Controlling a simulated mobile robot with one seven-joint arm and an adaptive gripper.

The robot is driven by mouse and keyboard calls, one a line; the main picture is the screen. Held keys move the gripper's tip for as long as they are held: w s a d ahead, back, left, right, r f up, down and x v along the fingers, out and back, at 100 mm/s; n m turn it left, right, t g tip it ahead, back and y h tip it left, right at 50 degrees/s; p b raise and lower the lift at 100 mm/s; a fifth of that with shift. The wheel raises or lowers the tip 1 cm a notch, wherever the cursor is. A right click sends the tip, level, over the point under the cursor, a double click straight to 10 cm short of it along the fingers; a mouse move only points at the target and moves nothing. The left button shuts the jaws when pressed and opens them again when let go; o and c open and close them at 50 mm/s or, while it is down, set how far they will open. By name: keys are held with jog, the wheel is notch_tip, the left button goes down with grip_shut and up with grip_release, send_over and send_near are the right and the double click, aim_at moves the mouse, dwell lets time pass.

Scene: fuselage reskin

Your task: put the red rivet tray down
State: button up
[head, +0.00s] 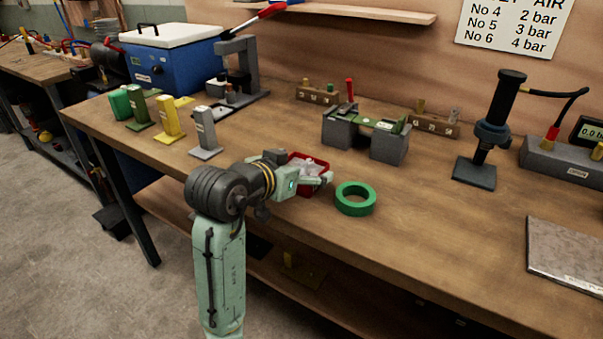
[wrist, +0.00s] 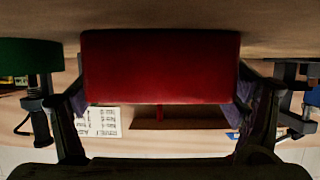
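The red rivet tray (head: 309,160) is at my gripper (head: 311,178), over the front part of the workbench, with pale contents showing inside. In the wrist view the tray's plain red wall (wrist: 160,68) fills the space between the two fingers, and one finger presses on each side. My gripper is shut on the tray. The tray looks level and very close to the bench top (head: 420,220). I cannot tell whether its base touches the wood. The gripper hides part of it in the head view.
A green tape ring (head: 355,199) lies just right of the tray. A grey fixture (head: 365,134) stands behind. Grey (head: 205,132), yellow (head: 168,120) and green (head: 138,108) stands are to the left. The bench's front middle and right are mostly clear up to a metal plate (head: 566,255).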

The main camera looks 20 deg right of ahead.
jog(key=c, duration=1.2)
jog(key=shift+r, duration=0.2)
